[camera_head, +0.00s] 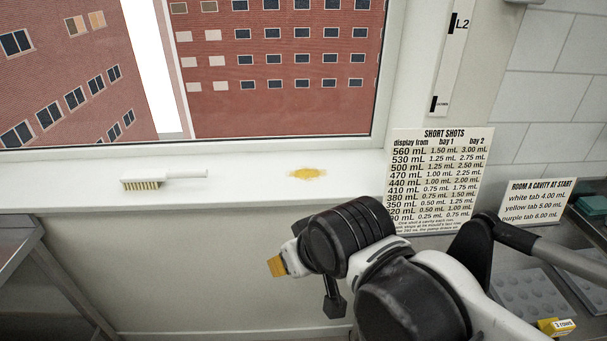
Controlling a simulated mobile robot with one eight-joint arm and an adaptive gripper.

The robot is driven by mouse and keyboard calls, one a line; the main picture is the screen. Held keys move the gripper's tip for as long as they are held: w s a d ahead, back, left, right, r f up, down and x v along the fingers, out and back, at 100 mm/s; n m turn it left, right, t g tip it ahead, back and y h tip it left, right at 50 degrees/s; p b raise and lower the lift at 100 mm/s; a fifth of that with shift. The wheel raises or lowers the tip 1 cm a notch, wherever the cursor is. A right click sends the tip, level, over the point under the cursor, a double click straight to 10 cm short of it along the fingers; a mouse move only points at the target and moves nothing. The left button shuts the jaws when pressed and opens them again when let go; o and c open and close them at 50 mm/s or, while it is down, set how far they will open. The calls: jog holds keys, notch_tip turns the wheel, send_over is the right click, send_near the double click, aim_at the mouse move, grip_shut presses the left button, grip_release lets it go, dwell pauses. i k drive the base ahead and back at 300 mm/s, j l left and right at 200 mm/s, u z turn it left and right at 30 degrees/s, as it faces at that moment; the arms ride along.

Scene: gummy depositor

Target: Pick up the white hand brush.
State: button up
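The white hand brush (162,179) lies on the white window sill at the left. Its yellow bristles point down toward the front edge of the sill, and its thin white handle extends to the right. My gripper (303,282) is at the lower middle, in front of the wall below the sill, to the right of the brush and lower in the picture. It is clear of the brush. My arm partly hides the gripper, and I cannot make out how far apart its fingers are.
A yellow smear (307,174) is on the window sill (245,190), right of the brush. A "SHORT SHOTS" sign (436,180) and a smaller sign (545,201) stand at the right. Grey trays (530,297) lie lower right. A metal table edge (25,240) is at the left.

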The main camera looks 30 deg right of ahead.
aim_at(143, 180)
jog(key=i+j+z, duration=0.15)
jog(key=i+j, duration=0.6)
jog(key=i, duration=0.15)
jog(key=i+l, duration=0.1)
jog(key=i, duration=0.4)
